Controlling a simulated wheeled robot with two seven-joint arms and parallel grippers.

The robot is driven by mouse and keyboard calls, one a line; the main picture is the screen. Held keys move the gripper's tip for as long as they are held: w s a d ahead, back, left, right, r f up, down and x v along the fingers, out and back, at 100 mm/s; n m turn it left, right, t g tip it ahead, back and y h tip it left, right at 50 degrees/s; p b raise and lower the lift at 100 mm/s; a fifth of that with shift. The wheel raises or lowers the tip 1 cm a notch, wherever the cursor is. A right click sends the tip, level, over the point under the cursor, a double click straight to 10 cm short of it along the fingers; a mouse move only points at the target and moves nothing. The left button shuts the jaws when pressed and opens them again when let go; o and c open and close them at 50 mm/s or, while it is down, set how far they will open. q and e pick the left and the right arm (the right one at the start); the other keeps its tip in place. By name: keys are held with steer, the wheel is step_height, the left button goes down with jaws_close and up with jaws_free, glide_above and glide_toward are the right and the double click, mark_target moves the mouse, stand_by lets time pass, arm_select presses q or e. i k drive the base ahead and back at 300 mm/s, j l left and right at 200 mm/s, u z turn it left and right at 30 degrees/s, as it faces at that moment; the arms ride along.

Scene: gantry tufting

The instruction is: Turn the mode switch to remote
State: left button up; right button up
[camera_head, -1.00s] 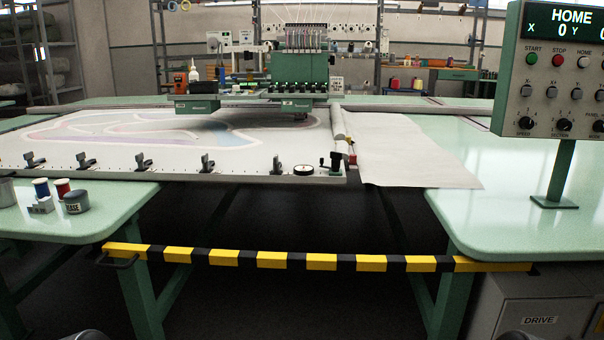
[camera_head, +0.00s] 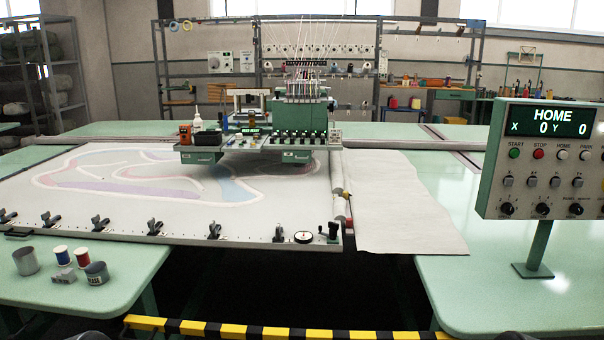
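The green control panel (camera_head: 535,168) stands on a post at the right. Its display (camera_head: 552,121) reads HOME, X 0, Y 0. Black rotary knobs line its lower row: one at left (camera_head: 507,209), one in the middle (camera_head: 543,209), and the mode switch (camera_head: 575,210) to their right. The small labels around the mode switch are too blurred to read surely, and I cannot tell its setting. Neither gripper shows; only dark rounded parts, probably mine, peek in at the bottom edge, well away from the panel.
The panel's post stands on the right green table (camera_head: 480,290). A yellow-black barrier (camera_head: 270,332) crosses the bottom. The tufting head (camera_head: 300,140) stands over the framed cloth (camera_head: 110,210). A grey cup (camera_head: 25,261), spools and a grease tin (camera_head: 97,273) sit at left.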

mark_target(576, 209)
steer(key=z, duration=1.35)
steer(key=l+u, duration=0.1)
steer(key=u, duration=0.6)
steer(key=l+u, duration=0.7)
steer(key=l, duration=0.15)
steer(key=l+u, duration=0.35)
steer(key=k+l, duration=0.1)
steer(key=l, duration=0.35)
steer(key=k+l+u, duration=0.1)
steer(key=l, duration=0.35)
steer(key=k+l, duration=0.1)
steer(key=l, duration=0.3)
